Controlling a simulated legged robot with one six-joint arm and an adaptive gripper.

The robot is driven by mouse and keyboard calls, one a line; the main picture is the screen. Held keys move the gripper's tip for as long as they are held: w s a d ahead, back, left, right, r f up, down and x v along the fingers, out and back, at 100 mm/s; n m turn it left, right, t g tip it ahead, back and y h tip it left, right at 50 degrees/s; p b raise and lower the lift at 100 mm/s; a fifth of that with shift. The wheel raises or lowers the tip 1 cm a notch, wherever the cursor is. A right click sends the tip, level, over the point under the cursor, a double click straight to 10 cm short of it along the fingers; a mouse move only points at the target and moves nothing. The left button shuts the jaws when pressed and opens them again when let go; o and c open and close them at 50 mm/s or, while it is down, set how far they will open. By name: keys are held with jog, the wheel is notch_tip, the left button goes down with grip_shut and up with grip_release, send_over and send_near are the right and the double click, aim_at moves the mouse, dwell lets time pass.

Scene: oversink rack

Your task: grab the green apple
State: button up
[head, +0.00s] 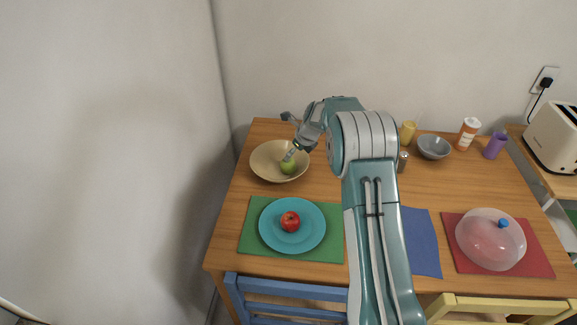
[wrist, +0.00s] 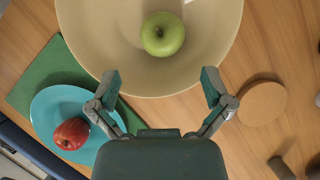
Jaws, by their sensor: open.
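The green apple (head: 288,166) lies in a beige bowl (head: 262,163) at the back left of the table. In the wrist view the green apple (wrist: 162,34) sits in the bowl (wrist: 100,40) ahead of the fingertips, near the top of the picture. My gripper (wrist: 160,82) is open and empty, its two fingers spread apart over the bowl's near rim. In the head view my gripper (head: 287,135) is above the bowl, and a finger partly overlaps the bowl near the apple. The apple is not between the fingertips.
A red apple (head: 290,221) lies on a turquoise plate (head: 311,240) on a green mat (head: 335,250). A round wooden disc (wrist: 262,103) lies right of the bowl. A grey bowl (head: 434,147), cups and a covered dish (head: 490,240) stand on the right.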

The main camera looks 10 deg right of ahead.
aim_at(290, 161)
jog(key=x, duration=0.8)
jog(key=shift+d+f, duration=0.1)
jog(key=shift+d, duration=0.05)
jog(key=c, duration=1)
